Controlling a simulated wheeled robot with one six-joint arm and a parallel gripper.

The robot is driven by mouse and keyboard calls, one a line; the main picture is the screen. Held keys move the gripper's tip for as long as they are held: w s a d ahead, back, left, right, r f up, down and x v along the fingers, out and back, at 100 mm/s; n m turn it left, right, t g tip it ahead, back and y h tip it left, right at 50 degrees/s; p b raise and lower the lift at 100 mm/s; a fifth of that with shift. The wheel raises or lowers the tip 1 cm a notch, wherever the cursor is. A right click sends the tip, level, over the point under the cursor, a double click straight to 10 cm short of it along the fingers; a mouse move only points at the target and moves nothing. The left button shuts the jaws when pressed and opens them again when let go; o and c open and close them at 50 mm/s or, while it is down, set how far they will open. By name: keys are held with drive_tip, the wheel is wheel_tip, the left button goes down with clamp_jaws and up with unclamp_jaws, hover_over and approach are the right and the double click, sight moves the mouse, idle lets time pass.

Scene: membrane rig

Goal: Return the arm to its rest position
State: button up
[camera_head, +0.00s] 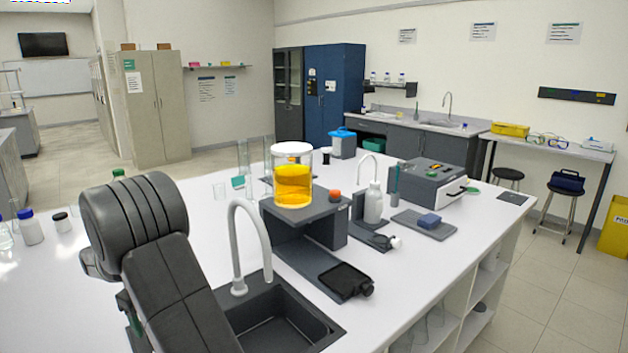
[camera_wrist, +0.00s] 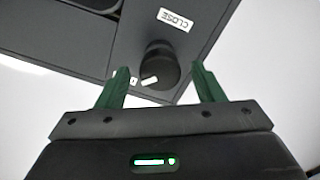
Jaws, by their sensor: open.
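My gripper (camera_wrist: 160,68) shows in the wrist view with its two green fingers spread apart. A black round knob (camera_wrist: 159,64) with a white mark appears between the fingertips. It sits on a dark grey panel (camera_wrist: 75,38) with a white "CLOSE" label (camera_wrist: 177,19). The fingers look clear of the knob's sides, but I cannot tell how far the knob is from them. My dark arm fills the lower left of the head view, folded in front of the bench, and my fingers are not clearly visible there.
The white bench (camera_head: 205,235) holds a sink (camera_head: 285,325) with a grey tap (camera_head: 238,235) beside my arm. A clear vessel of yellow liquid (camera_head: 293,185) stands on a dark rig (camera_head: 322,222). Bottles (camera_head: 31,230) stand at the left.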

drive_tip(key=m, duration=0.4)
drive_tip(key=shift+m+p, duration=0.35)
drive_tip(key=shift+m, duration=1.65)
